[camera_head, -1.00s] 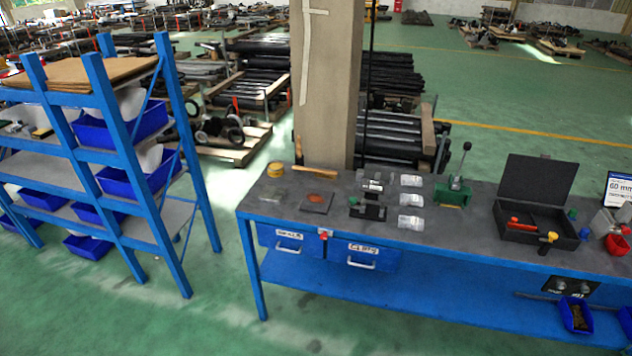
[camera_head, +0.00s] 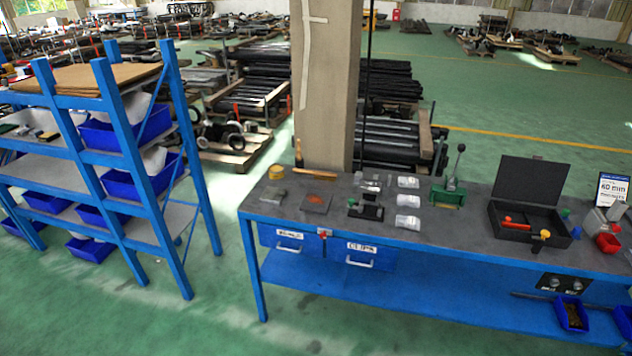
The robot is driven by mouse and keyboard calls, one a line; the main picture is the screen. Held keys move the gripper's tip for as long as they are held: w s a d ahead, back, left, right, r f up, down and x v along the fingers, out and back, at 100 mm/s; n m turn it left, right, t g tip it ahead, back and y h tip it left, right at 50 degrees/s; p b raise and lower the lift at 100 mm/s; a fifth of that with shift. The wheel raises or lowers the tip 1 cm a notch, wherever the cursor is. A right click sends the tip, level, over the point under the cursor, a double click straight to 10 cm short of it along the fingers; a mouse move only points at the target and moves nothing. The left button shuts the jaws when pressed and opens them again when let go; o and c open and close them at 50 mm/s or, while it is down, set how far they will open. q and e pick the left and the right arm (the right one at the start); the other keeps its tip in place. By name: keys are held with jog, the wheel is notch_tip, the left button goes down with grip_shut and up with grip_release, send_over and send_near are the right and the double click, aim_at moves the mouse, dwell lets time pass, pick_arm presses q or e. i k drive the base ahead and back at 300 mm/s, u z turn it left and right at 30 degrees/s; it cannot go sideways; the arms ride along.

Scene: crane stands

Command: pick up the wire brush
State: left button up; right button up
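A long thin item with a wooden handle (camera_head: 316,173) lies flat near the back edge of the blue-framed workbench (camera_head: 460,235), in front of the pillar. It may be the wire brush, but its bristles cannot be made out. A second slim item (camera_head: 299,153) with an orange-brown top stands upright just left of it; its kind is also unclear. Neither of my grippers is in the head view, and nothing touches these items.
A blue shelf rack (camera_head: 125,160) stands left, with green floor between.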

aim_at(324, 176)
jog(key=u, duration=0.7)
jog(key=k, duration=0.15)
jog(key=z, duration=1.5)
jog(key=i, duration=1.15)
jog(key=z, duration=0.1)
